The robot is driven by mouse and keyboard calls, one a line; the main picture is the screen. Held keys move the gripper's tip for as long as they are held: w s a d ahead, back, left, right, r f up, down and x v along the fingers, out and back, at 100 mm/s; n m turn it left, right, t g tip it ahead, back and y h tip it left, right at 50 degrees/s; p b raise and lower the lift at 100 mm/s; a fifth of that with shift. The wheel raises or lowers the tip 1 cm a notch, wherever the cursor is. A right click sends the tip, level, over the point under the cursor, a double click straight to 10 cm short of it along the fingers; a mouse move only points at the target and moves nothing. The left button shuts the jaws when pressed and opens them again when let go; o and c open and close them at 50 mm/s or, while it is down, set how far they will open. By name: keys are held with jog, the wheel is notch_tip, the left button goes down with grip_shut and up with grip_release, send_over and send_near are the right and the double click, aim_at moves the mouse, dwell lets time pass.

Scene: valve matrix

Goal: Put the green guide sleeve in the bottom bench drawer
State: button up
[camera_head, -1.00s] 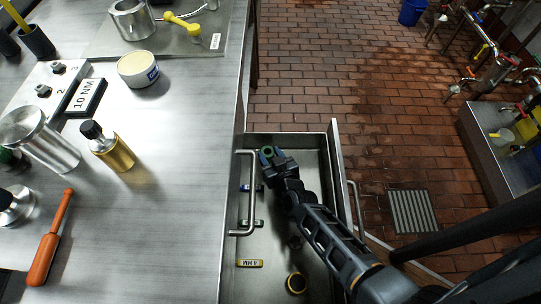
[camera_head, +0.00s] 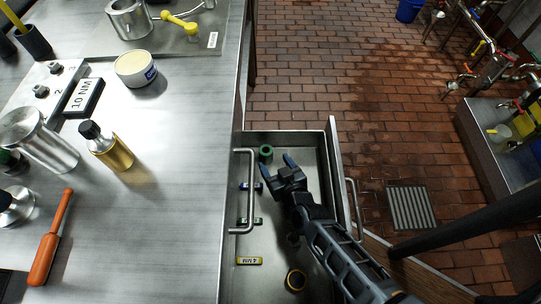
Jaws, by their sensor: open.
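The green guide sleeve (camera_head: 265,153) stands upright inside the open bench drawer (camera_head: 311,146), near its far left corner. Its dark hollow top faces up. My gripper (camera_head: 276,165) is over the drawer, its two blue-tipped fingers spread apart with nothing between them. It is just to the lower right of the sleeve and looks apart from it. My arm covers much of the drawer's right side and near part of its floor. The drawer is pulled out to the right from the bench.
A yellow "4 MM" label (camera_head: 249,261), other small labels and a black-and-yellow ring (camera_head: 296,280) lie in the drawer. A bar handle (camera_head: 250,190) juts over its left side. The steel bench top (camera_head: 170,220) holds a brass bottle (camera_head: 109,148) and an orange-handled tool (camera_head: 50,240).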

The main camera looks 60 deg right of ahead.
jog(key=s+a+r+n+t+y, duration=0.2)
jog(key=s+a+r+y, duration=0.1)
jog(key=s+a+r, duration=0.9)
jog(key=s+r+n+y, duration=0.2)
jog(key=s+r, duration=0.2)
jog(key=r, duration=0.5)
jog(key=s+r+n+t+y, duration=0.1)
jog(key=s+r, duration=0.3)
jog(key=r, duration=0.6)
jog(key=shift+r+n+t+y, duration=0.15)
jog(key=shift+n+t+y, duration=0.15)
jog(key=shift+n+y, duration=0.55)
jog(key=shift+s+a, duration=0.1)
jog(key=shift+s, duration=0.05)
